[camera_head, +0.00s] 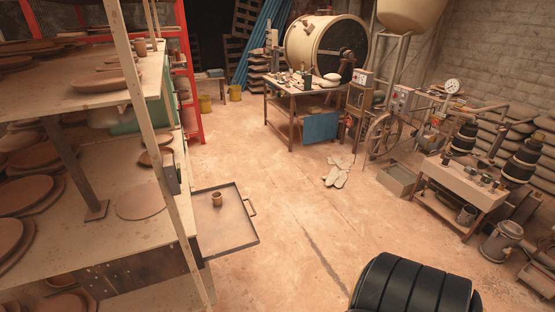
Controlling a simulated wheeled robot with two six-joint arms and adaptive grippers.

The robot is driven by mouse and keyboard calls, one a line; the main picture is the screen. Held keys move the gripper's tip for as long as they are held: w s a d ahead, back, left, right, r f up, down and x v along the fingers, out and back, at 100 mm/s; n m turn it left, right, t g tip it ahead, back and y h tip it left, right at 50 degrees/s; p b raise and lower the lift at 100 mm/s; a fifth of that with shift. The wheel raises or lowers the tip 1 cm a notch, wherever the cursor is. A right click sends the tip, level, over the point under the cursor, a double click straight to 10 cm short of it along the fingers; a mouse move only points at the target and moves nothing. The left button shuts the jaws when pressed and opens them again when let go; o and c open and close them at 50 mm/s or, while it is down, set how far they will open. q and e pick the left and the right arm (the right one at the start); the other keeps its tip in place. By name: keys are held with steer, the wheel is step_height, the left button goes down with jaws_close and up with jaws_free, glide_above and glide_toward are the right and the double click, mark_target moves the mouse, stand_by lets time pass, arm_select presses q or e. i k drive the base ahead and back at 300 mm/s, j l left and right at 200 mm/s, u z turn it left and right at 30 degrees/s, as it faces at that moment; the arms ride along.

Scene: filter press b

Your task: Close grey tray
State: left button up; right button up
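The grey tray (228,236) sticks out to the right from the wooden shelving on the left, pulled out over the floor. It is flat with a low rim, and a handle (251,207) shows on its right side. A small brown clay cup (217,199) stands upright on it near the back. A wooden post hides the tray's left end. Neither of my grippers is in view.
Shelving (130,187) with clay plates stands left of the tray. The floor (290,215) right of the tray is open, with pale gloves (338,172) lying on it. A workbench (292,92) stands behind. A black ribbed shape (415,285), unclear what, is at the bottom edge.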

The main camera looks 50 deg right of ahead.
mark_target(228, 228)
steer(key=l+z, duration=0.35)
steer(key=l, duration=2.15)
